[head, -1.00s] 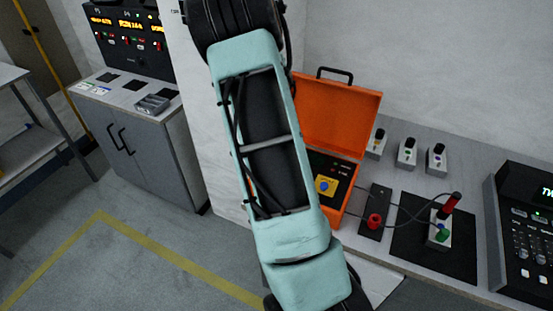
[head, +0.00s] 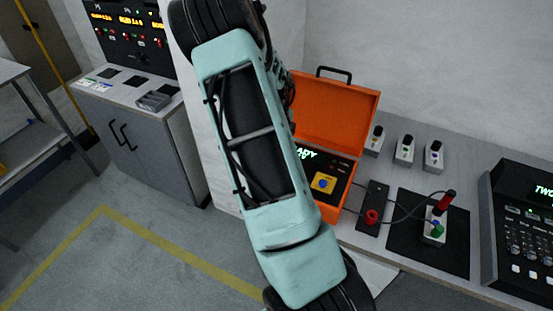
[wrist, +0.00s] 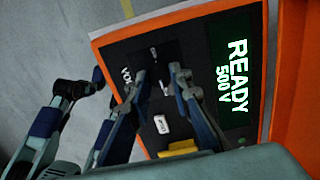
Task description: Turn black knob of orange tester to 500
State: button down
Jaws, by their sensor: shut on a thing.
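The orange tester (head: 335,112) stands open on the bench in the head view, lid raised, its panel partly behind my arm. In the wrist view, the tester's black panel (wrist: 190,45) fills the middle. My gripper (wrist: 158,74) is shut on the black knob (wrist: 157,77), with one fingertip on each side. The fingers hide much of the knob and its scale. A white mark shows just above the knob. The yellow part with a blue button (head: 323,183) is beside the display. My gripper is hidden in the head view.
A red knob on a black box (head: 372,215) and a dark mat (head: 455,250) with a wired device (head: 435,228) lie right of the tester. Several small grey boxes (head: 404,150) stand behind. A console (head: 525,240) is at far right.

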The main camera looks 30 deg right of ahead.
jog(key=c, duration=1.7)
grip_release()
jog(key=shift+c, duration=0.2)
notch_tip(320, 180, up, 12)
